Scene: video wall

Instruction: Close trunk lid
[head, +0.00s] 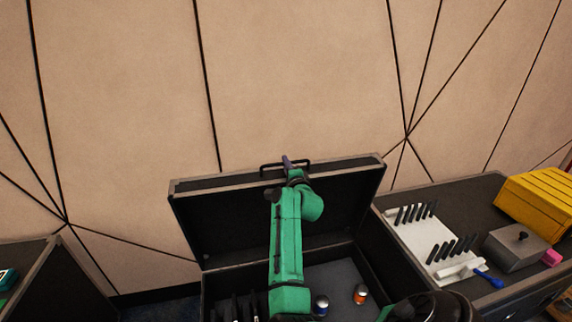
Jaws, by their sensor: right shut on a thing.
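A black trunk (358,266) stands in front of me with its lid (232,222) raised, leaning back toward the wall. A dark handle (266,167) sits on the lid's upper edge. My right arm is green and reaches up over the trunk. Its gripper (287,162) is at the handle and shut on it; the fingertips are small and partly hidden by the wrist. My left gripper is not in view.
A dark table (463,195) at the right holds a white rack (414,236) with black pegs, a grey box (516,247), a yellow case (538,203), a pink block (551,258) and a blue-handled tool (489,279). Another dark case (72,285) stands at lower left. A panelled wall (300,80) is behind.

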